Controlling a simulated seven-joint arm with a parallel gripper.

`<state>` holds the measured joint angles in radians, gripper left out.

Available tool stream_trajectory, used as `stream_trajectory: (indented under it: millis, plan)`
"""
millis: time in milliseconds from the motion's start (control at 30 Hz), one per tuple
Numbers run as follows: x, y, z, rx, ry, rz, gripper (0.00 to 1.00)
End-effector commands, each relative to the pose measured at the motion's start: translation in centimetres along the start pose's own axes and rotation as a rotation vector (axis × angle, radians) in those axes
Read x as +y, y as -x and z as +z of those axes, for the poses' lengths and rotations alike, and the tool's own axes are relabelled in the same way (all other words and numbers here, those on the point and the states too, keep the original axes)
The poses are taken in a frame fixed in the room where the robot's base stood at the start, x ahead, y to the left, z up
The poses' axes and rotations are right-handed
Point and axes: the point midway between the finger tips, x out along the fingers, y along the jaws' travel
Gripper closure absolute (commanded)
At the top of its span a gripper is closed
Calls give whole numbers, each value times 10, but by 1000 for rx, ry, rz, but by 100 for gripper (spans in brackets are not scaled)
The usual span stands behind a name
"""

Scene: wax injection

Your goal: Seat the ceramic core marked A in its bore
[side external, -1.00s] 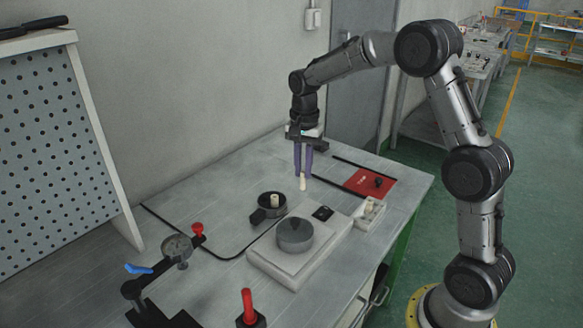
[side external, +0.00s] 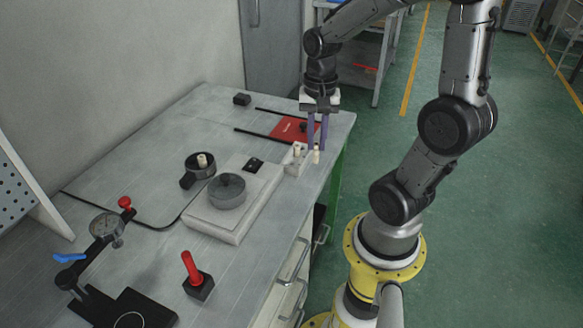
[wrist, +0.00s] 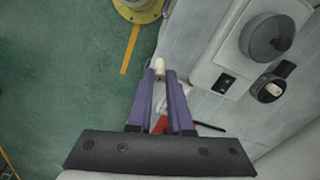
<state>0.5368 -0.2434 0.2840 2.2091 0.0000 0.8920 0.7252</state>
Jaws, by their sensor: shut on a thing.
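My gripper (side external: 316,147) is shut on a pale ceramic core (side external: 316,156), held upright between its purple fingertips. In the wrist view the core (wrist: 160,64) shows at the ends of the fingers (wrist: 161,75). It is just right of a small white tray (side external: 291,168) at the table's right edge; I cannot tell whether they touch. Another pale core (side external: 297,150) stands at the tray. A dark round cup (side external: 190,171) on the table holds a pale core (side external: 202,160), also seen in the wrist view (wrist: 274,89). No letter A is readable, and I cannot identify its bore.
A white scale-like block (side external: 246,214) carries a grey disc (side external: 227,191). A red mat (side external: 284,129) lies behind the tray. A dial gauge (side external: 107,228) and a red-handled tool (side external: 192,268) stand toward the front left. The table's far left is mostly clear.

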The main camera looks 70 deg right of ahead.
Motion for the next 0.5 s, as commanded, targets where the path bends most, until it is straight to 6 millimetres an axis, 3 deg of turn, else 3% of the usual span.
stream_trajectory:
  millis: [100, 200, 500]
  plan:
    - [16, 5, 1, 2, -50, -2, 100]
    - [17, 7, -4, 0, -70, 0, 100]
    - [-14, -16, -46, -4, -73, 3, 100]
